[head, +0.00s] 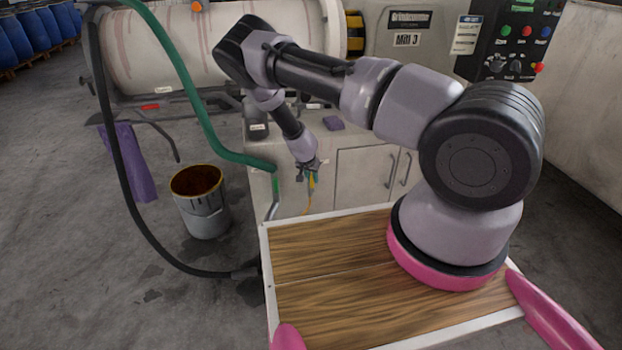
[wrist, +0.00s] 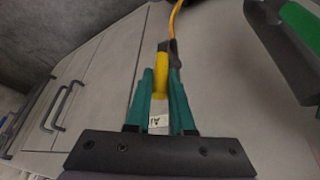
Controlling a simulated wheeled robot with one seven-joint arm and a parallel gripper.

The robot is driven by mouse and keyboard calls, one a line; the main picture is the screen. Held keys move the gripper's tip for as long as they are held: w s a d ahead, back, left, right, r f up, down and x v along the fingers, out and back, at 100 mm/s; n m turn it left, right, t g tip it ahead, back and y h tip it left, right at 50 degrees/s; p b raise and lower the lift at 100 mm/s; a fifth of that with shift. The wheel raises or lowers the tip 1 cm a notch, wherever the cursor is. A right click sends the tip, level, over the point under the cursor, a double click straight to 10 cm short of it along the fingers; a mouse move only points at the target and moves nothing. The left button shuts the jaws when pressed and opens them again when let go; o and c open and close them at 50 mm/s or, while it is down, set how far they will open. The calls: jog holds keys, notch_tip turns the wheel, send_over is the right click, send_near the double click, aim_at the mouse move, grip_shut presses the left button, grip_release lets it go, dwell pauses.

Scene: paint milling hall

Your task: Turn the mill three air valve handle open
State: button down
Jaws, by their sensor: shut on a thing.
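My gripper (head: 311,177) is at the front of the pale cabinet under the Mill 3 sign. In the wrist view its two teal fingers (wrist: 160,84) are closed around a yellow valve handle (wrist: 159,72). A little of the yellow handle (head: 312,183) also shows at the fingertips in the head view. A dark fitting sits at the handle's far end, with a yellow hose (wrist: 175,16) leading from it. A small white tag (wrist: 158,122) with dark marks, not clearly legible, shows between the fingers. The valve body is mostly hidden.
A green hose (head: 203,110) ends in a nozzle (head: 274,186) left of my gripper; a green and dark part (wrist: 300,25) is close in the wrist view. Cabinet doors (head: 365,177) with bar handles are to the right. An open bucket (head: 202,209) stands on the floor left.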

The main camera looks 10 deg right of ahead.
jog(key=c, duration=0.8)
grip_release()
jog(key=shift+f, duration=0.1)
jog(key=v, duration=1)
jog(key=shift+s+a+r, duration=0.1)
jog(key=shift+a+r, duration=0.05)
jog(key=shift+r, duration=0.25)
